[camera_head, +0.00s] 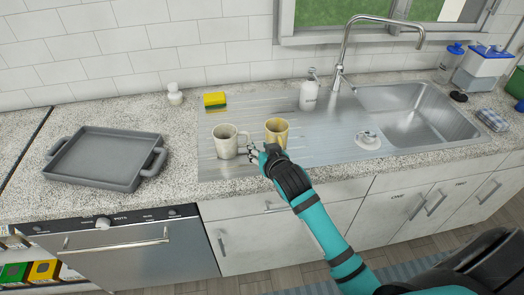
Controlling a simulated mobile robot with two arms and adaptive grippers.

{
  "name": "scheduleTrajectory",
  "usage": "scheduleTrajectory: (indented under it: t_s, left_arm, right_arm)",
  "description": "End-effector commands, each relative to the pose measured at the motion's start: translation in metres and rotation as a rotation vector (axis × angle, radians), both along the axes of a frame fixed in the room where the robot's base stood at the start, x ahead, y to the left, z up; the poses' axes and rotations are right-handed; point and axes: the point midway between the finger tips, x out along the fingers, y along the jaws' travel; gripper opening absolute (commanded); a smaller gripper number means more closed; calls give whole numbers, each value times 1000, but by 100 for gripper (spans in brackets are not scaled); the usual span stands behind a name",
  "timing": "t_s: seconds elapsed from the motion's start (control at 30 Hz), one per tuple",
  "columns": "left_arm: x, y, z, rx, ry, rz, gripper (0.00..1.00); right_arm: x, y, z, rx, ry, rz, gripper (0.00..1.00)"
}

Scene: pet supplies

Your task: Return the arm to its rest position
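My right gripper (254,151) is at the front of the steel drainboard, on a teal arm that comes in from the lower right. Its fingertips look spread, with nothing seen between them. They are close to a white mug (225,143) on their left; I cannot tell whether they touch it. A yellow mug (277,128) stands just behind the gripper, its lower part partly hidden by it. Both mugs are upright on the drainboard. My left gripper is not in view.
A grey tray (101,157) lies on the counter at left. A yellow sponge (215,101), a soap dispenser (309,93) and a drain strainer (368,138) are on the drainboard. The sink basin (400,120) with its tall faucet (345,52) is at right.

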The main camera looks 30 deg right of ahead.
Motion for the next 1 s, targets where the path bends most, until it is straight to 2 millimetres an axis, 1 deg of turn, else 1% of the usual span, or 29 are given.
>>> scheduleTrajectory:
  t_s: [0.03, 0.1, 0.2, 0.67, 0.73, 0.77, 0.87, 0.9, 0.97, 1.0]
  left_arm:
    - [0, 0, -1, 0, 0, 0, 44]
    - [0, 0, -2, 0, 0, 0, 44]
    - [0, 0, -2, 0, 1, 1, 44]
    - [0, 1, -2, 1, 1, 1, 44]
    - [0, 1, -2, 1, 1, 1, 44]
    - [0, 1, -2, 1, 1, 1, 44]
    - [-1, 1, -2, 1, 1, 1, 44]
    - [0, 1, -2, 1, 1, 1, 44]
    - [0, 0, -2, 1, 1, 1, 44]
    - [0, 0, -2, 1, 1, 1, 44]
  right_arm:
    - [-5, 1, 2, 1, -1, 0, 33]
    - [-10, 1, 4, 1, -1, 0, 33]
    - [-14, 1, 5, 1, 0, 0, 33]
    - [-14, 1, 6, 0, 0, 0, 33]
    - [-18, 2, 3, -1, 12, 2, 33]
    - [-22, 3, -1, -5, 26, 4, 33]
    - [-51, 9, -22, -21, 119, 20, 33]
    - [-70, 13, -34, -31, 177, 31, 33]
    - [-102, 19, -52, -49, 275, 55, 33]
    - [-124, 23, -63, -59, 340, 74, 33]
